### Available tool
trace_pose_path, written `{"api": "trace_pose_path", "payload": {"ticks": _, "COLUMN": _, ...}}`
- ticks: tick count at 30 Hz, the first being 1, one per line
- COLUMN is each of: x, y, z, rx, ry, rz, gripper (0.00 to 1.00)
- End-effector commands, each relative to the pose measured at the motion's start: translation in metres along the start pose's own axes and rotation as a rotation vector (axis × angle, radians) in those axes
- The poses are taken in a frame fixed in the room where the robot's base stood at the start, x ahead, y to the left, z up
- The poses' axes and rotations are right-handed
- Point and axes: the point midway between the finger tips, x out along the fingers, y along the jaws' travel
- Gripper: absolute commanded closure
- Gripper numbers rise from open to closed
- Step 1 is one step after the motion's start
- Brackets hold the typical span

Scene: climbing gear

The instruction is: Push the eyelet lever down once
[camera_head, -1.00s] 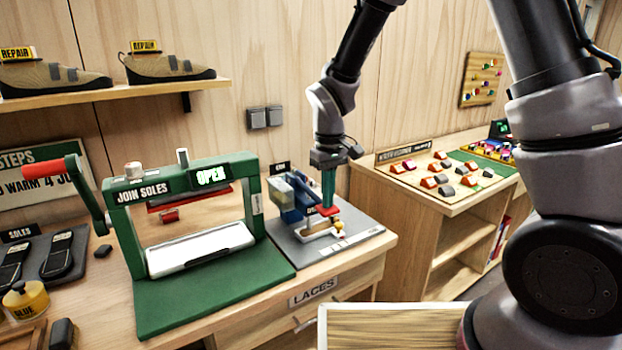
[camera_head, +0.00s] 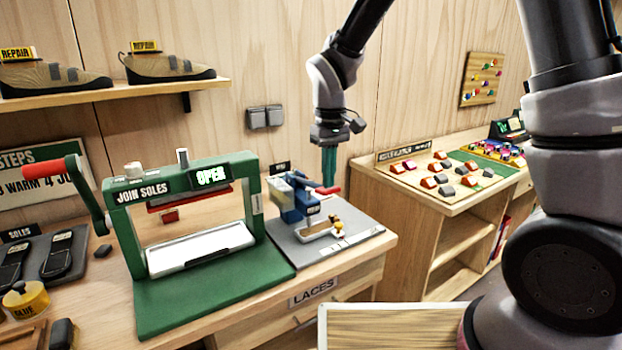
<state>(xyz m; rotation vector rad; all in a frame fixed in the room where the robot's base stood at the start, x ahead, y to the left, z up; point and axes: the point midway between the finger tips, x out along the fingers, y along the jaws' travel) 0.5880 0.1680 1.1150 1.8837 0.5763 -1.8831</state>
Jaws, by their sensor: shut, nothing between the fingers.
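The eyelet press (camera_head: 296,202) is a small blue device on a grey base plate (camera_head: 285,240) on the bench. Its lever has a red handle (camera_head: 327,190) that sticks out to the right at about the height of the press top. My gripper (camera_head: 329,184) has teal fingers, points straight down and is shut and empty. Its fingertips are at the red handle; I cannot tell whether they touch it. A tan workpiece (camera_head: 318,226) with a small yellow part (camera_head: 338,227) lies in a white holder below the lever.
A shelf unit with a sloped board of coloured pieces (camera_head: 436,178) is at the right. The wooden wall is close behind.

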Motion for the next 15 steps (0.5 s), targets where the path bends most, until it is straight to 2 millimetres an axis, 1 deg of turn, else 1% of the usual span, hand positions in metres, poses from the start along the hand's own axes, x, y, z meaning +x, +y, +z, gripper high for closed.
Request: {"api": "trace_pose_path", "payload": {"ticks": 15, "x": -0.047, "y": 0.000, "z": 0.000, "rx": 0.000, "ry": 0.001, "rz": 0.000, "gripper": 1.00}}
